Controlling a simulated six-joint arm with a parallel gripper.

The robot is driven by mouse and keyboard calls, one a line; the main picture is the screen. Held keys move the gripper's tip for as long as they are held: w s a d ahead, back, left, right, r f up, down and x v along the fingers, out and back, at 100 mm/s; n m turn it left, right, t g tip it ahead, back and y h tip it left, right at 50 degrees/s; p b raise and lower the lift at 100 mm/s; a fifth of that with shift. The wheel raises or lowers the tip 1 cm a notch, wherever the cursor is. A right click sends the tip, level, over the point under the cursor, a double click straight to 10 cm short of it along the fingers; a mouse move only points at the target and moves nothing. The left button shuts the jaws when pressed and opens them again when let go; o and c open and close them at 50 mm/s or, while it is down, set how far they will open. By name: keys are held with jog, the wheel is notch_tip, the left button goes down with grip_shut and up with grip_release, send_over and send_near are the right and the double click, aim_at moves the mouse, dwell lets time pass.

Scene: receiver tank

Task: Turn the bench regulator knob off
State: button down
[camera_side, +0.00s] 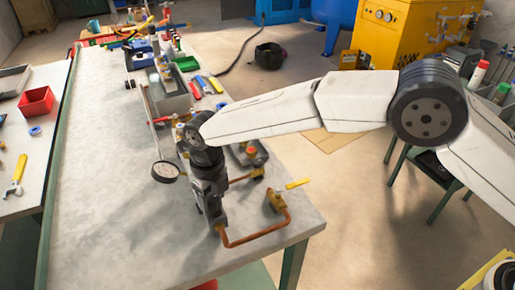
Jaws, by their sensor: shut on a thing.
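My gripper (213,218) points down over the near end of the bench (110,215), at the regulator and copper pipe assembly. Its jaws are shut on the bench regulator knob, which the gripper and wrist hide almost fully. How far the knob is turned cannot be seen. A round pressure gauge (165,172) stands just left of my gripper; its reading is too small to tell. A copper pipe (255,238) runs from below the gripper to a brass valve (276,201) with a yellow lever (297,184) on the right.
Behind my gripper are a grey tray (172,100), a green bin (187,63) and several coloured tools. A side table at left holds a red bin (36,101). A yellow machine (400,35) stands at the back. The bench left of the gauge is clear.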

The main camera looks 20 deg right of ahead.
aim_at(212, 195)
jog(key=shift+r, duration=0.1)
dwell(0.3)
jog(key=shift+c, duration=0.5)
grip_release()
jog(key=shift+d+r, duration=0.15)
jog(key=shift+r, duration=3.7)
